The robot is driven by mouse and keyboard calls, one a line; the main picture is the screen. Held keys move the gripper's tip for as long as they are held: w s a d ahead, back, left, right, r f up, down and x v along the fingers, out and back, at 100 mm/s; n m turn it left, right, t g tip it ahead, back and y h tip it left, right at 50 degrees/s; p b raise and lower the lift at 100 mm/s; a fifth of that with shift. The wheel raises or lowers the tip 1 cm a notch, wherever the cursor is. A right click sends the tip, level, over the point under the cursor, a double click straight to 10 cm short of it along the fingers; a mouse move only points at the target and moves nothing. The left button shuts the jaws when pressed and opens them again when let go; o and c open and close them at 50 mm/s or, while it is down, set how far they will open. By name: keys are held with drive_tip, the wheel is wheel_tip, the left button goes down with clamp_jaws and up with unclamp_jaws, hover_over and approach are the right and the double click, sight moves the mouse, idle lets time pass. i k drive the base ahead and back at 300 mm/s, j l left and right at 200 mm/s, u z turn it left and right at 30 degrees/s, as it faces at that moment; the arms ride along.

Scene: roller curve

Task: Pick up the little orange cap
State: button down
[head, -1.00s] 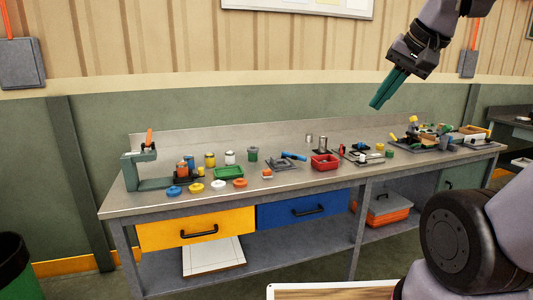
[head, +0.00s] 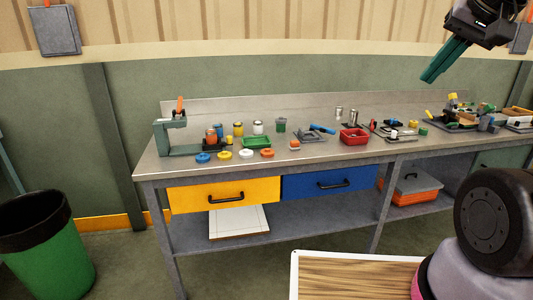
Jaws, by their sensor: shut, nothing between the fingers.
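A small round orange cap (head: 267,153) lies on the grey workbench (head: 165,163), near its front edge. It is the rightmost in a row with a white cap (head: 246,154), a yellow cap (head: 224,155) and a blue cap (head: 203,157). Another small orange-topped piece (head: 295,145) sits a little to its right. My gripper (head: 431,76) is at the upper right, in the air well above the bench and far from the orange cap. Its green fingers are shut with nothing between them.
A green tray (head: 257,142) and several jars stand behind the caps. A red bin (head: 354,137) is further right. A green clamp stand (head: 170,135) is at the left end. Below are a yellow drawer (head: 225,194) and a blue drawer (head: 330,182). A green waste bin (head: 45,250) stands on the floor at left.

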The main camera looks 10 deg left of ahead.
sight(266, 152)
drive_tip(key=i+l+u, duration=0.35)
drive_tip(key=i, duration=0.2)
drive_tip(key=i+l+u, duration=0.3)
drive_tip(key=i+l, duration=0.25)
